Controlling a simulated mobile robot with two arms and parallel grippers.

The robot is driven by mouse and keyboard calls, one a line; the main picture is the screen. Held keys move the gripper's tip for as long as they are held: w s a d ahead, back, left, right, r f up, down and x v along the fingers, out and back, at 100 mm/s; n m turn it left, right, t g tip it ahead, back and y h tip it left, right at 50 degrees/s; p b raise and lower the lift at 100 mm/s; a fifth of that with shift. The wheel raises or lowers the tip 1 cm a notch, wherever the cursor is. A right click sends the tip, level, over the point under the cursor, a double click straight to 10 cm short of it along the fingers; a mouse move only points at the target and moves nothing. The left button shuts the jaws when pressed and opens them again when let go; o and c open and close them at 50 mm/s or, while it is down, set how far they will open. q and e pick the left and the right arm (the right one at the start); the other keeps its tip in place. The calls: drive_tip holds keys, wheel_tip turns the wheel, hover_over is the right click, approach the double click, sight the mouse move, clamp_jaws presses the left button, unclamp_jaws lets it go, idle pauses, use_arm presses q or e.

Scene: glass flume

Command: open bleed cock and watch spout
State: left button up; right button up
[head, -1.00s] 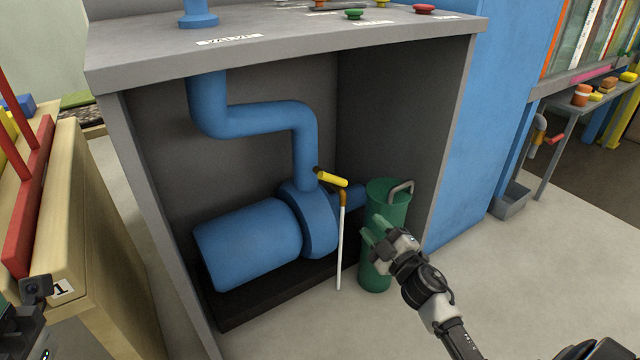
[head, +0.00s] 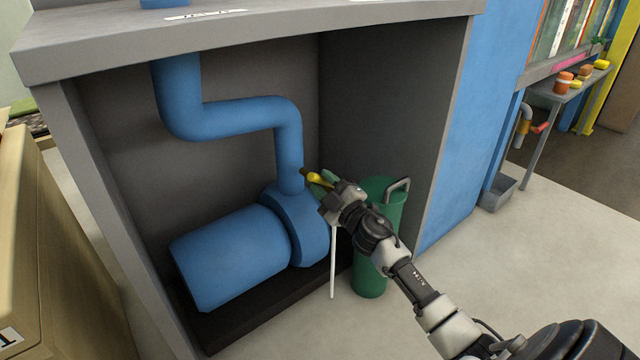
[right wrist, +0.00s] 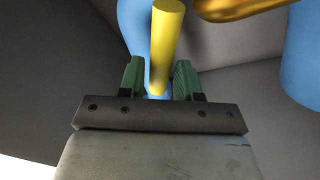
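The bleed cock's yellow handle (head: 316,177) sticks out from the blue pump (head: 310,225) by its upright pipe. In the right wrist view the yellow handle (right wrist: 165,45) stands between the two green fingertips, with gaps beside it. My right gripper (head: 325,186) is open around it; I see no firm grip. The brass spout (right wrist: 235,8) shows at the top of the wrist view; in the head view my gripper mostly hides it. A thin white vertical line (head: 333,265) hangs below the spout; tube or stream, I cannot tell. My left gripper is out of view.
A green can with a grey handle (head: 393,215) stands right behind my right forearm. The grey cabinet's side wall (head: 395,110) and top (head: 330,14) frame the pump. A blue panel (head: 490,130) lies to the right. The floor at right (head: 520,250) is clear.

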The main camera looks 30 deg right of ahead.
drive_tip(key=shift+x, duration=0.8)
drive_tip(key=shift+c, duration=0.5)
clamp_jaws()
